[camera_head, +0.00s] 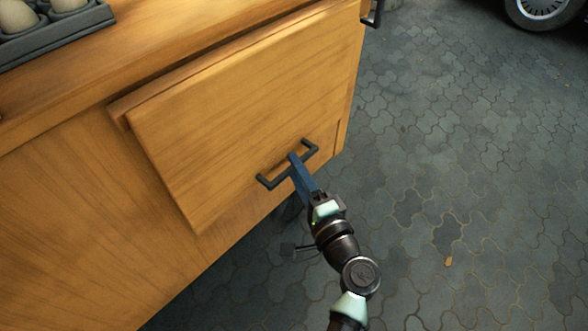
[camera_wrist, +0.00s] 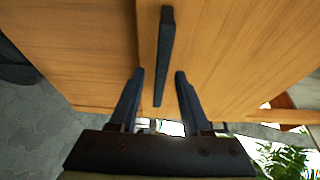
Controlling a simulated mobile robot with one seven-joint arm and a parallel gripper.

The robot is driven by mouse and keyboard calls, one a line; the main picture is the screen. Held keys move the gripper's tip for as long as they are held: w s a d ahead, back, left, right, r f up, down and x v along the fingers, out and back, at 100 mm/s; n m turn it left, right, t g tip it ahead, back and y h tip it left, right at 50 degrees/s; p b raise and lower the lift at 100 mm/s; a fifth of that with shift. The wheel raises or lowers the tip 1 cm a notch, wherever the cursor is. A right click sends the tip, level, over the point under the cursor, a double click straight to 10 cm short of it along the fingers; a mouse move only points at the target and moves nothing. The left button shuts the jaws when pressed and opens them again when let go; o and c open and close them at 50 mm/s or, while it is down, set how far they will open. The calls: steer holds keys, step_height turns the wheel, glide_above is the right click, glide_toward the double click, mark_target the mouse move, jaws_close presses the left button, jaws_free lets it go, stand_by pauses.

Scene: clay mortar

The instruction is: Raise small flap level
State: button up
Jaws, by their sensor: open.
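The small flap (camera_head: 235,110) is a wooden panel on the front of a wooden cabinet. It hangs down steeply and its edge stands slightly proud of the cabinet face. A dark bar handle (camera_head: 270,182) is fixed near its lower edge. My gripper (camera_head: 293,160) is at the middle of this handle, with its blue fingers pointing at the flap. In the wrist view the handle (camera_wrist: 165,50) runs between the two open fingers (camera_wrist: 160,75), with a gap visible on both sides. I cannot tell whether a finger touches it.
The wooden cabinet (camera_head: 60,225) fills the left, with a dark egg tray (camera_head: 60,40) on its top. Another dark handle (camera_head: 373,14) juts out at the cabinet's far end. Open paving (camera_head: 480,170) lies to the right, with a vehicle wheel (camera_head: 542,8) at the back.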

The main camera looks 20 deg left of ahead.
steer(key=shift+x, duration=0.8)
jaws_close()
stand_by(0.9)
